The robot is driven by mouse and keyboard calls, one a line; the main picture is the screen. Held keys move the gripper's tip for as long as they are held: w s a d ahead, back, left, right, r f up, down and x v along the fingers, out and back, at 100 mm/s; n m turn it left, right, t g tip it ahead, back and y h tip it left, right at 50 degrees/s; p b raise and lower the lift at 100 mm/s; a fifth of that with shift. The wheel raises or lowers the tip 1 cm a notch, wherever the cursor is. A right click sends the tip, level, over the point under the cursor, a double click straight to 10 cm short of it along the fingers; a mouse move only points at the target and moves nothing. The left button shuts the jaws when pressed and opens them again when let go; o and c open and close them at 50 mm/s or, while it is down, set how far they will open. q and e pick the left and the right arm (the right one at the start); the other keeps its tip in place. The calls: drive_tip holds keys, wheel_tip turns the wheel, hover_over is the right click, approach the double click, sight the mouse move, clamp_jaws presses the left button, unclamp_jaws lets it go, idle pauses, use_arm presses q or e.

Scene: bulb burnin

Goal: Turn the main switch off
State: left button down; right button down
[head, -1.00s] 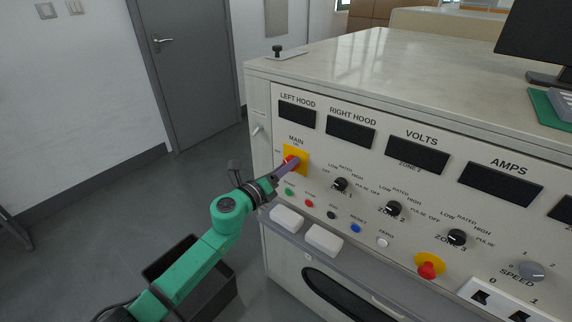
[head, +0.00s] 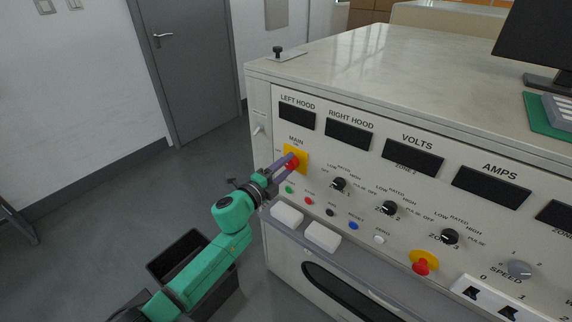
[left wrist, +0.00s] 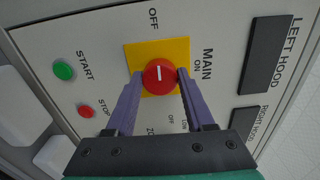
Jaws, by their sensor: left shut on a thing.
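The main switch is a red round knob (left wrist: 160,77) on a yellow plate (left wrist: 144,54). It also shows in the head view (head: 292,163), at the left of the panel under the MAIN label. My left gripper (left wrist: 160,78) has its two purple fingers on either side of the knob and is shut on it. In the left wrist view the knob's white line runs up and down, in line with the OFF label (left wrist: 153,18); the ON label (left wrist: 198,65) lies to the right. The fingers hide part of the knob in the head view. My right gripper is not in view.
Green START (left wrist: 64,71) and red STOP (left wrist: 86,112) buttons sit close to the gripper. A dark open bin (head: 190,262) stands on the floor below my left arm.

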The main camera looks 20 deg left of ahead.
use_arm(q)
drive_tip(key=shift+n, duration=0.3)
drive_tip(key=shift+c, duration=1.3)
unclamp_jaws()
drive_tip(key=b+v, duration=0.1)
drive_tip(key=v, duration=1.3)
drive_tip(key=shift+s+b, duration=0.25)
drive_tip(key=shift+b, duration=0.15)
drive_tip(key=shift+f, duration=0.1)
